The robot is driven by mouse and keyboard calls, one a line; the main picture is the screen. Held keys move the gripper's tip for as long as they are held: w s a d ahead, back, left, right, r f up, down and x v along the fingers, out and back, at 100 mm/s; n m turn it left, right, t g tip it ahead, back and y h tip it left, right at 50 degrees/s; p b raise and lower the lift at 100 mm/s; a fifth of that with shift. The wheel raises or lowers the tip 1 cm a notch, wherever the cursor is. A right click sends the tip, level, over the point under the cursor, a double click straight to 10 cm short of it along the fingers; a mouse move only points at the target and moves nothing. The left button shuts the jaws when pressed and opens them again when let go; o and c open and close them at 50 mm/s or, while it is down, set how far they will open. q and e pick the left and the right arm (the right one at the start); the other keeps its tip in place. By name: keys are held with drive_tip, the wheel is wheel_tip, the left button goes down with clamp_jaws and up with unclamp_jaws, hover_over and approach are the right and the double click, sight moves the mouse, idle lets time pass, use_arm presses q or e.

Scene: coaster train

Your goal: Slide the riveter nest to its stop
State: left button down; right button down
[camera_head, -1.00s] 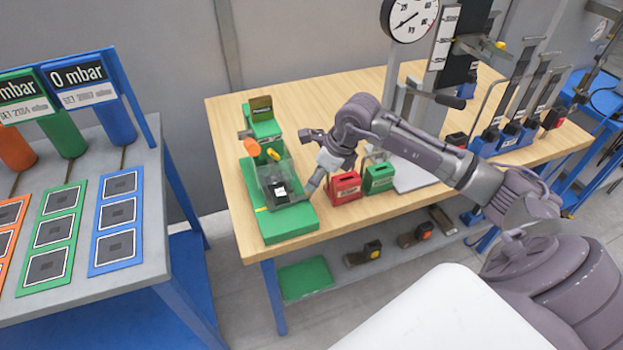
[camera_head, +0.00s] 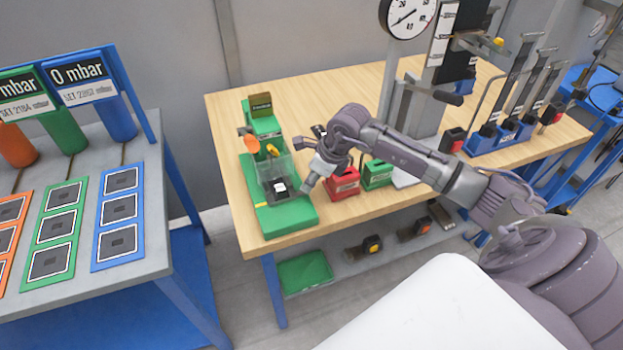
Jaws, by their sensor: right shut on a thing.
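The green riveter (camera_head: 287,218) stands on the left end of the wooden table, with an orange knob and a yellow part at its upright. Its nest (camera_head: 279,194) is a dark block with a white label, low behind a clear guard (camera_head: 276,170). My right gripper (camera_head: 306,185) reaches in from the right, pointing down to the right side of the nest. Its fingers are shut, apparently on the nest's right side; the exact contact is too small to see. My left gripper is not in view.
A red box (camera_head: 343,183) and a green box (camera_head: 377,174) stand close right of the riveter, beneath my right arm. A gauge stand (camera_head: 410,18) is behind. The wooden table (camera_head: 232,165) is bare left of the riveter. A grey table with coloured panels is at left.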

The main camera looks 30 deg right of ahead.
drive_tip(key=shift+w+d+f+b, duration=0.15)
drive_tip(key=shift+w+d+b, duration=0.05)
drive_tip(key=shift+w+b, duration=0.85)
drive_tip(key=shift+b, duration=0.05)
drive_tip(key=shift+w+d+r, duration=0.1)
drive_tip(key=shift+r, duration=0.25)
drive_tip(key=c, duration=1.4)
unclamp_jaws()
drive_tip(key=o, duration=0.5)
drive_tip(key=shift+w, duration=0.15)
drive_tip(key=v, duration=1.1)
drive_tip(key=shift+s+r, duration=0.2)
drive_tip(key=shift+r, duration=0.1)
